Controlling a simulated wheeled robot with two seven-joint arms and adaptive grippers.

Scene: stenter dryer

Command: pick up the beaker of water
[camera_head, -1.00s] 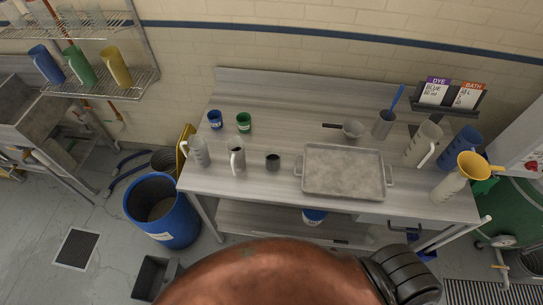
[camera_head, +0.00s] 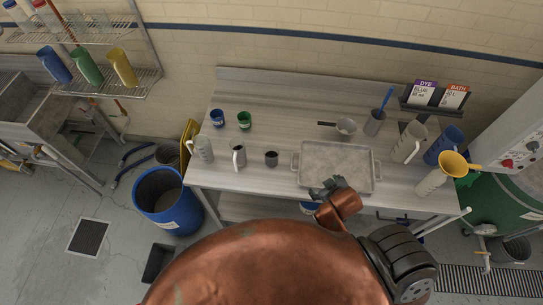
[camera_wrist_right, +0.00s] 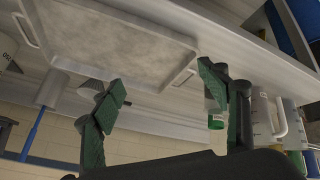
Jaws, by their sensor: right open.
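Two pale jugs with white handles stand at the left end of the bench: a translucent one (camera_head: 201,148) and a greyer one (camera_head: 239,153). I cannot tell for sure which is the beaker of water, and no water level is clear. A translucent beaker with a pale handle (camera_wrist_right: 263,120) shows at the right of the right wrist view, beyond the fingers and apart from them. My right gripper (camera_head: 334,187) is open and empty at the front edge of the metal tray (camera_head: 335,162); its green-padded fingers (camera_wrist_right: 165,108) show spread apart. My left gripper is not in view.
A small dark cup (camera_head: 271,158) stands left of the tray. A grey pitcher (camera_head: 409,142), a blue pitcher (camera_head: 444,146) and a yellow funnel (camera_head: 455,164) crowd the right end. A blue barrel (camera_head: 167,200) stands at the left.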

